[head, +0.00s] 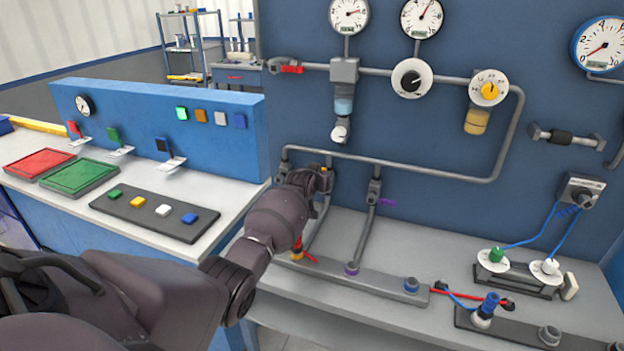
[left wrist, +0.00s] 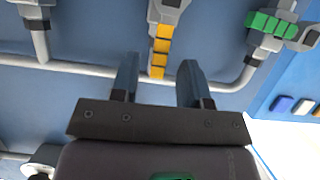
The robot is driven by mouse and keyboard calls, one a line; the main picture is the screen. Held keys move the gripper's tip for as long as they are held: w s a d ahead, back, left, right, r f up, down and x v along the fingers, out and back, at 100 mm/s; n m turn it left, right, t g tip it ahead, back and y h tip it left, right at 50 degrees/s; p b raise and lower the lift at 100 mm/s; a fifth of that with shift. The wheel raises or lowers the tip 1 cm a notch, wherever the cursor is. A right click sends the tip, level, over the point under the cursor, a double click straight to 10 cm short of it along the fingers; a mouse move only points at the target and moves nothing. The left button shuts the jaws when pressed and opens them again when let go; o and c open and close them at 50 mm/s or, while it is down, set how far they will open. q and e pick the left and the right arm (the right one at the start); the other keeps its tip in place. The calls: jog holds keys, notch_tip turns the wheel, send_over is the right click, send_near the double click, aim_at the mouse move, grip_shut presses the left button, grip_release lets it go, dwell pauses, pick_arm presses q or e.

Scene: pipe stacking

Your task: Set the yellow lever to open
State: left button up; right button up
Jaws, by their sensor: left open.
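The yellow lever (left wrist: 159,52) shows in the left wrist view, hanging from a grey valve body (left wrist: 168,10) and lying in line across the horizontal pipe behind it. My left gripper (left wrist: 157,72) is open, with one finger to each side of the lever's free end in that picture. I cannot tell whether a finger touches it. My right gripper is not in view.
A green lever (left wrist: 272,24) is at the right of the wrist view. In the head view a purple lever (head: 387,203) is right of my gripper, and a red lever (head: 292,69) is above. A red piece (head: 301,248) is below. Grey pipes (head: 430,174) run across the panel.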

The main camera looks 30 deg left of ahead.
pick_arm(q)
jog(key=p+v, duration=0.1)
jog(key=v, duration=0.8)
dwell(0.7)
notch_tip(320, 180, up, 5)
jog(key=d+m+t, duration=0.1)
jog(key=d+t, duration=0.1)
jog(key=d, duration=0.1)
jog(key=s+d+f+m+t+h, duration=0.1)
jog(key=s+d+f+m, duration=0.1)
jog(key=s+d, duration=0.2)
jog(key=s+d+f+g, duration=0.1)
jog(key=s+d+f, duration=0.2)
jog(key=s+f, duration=0.4)
jog(key=s+d+f+g+h, duration=0.1)
jog(key=s+d+f, duration=0.2)
jog(key=s+f, duration=0.4)
jog(key=s+d+f+g, duration=0.2)
jog(key=s+d+f, duration=0.2)
jog(key=s, duration=1.5)
notch_tip(320, 180, down, 3)
jog(key=shift+s+f+m+h, duration=0.2)
jog(key=shift+s+m+h, duration=0.05)
jog(key=shift+m+h, duration=0.15)
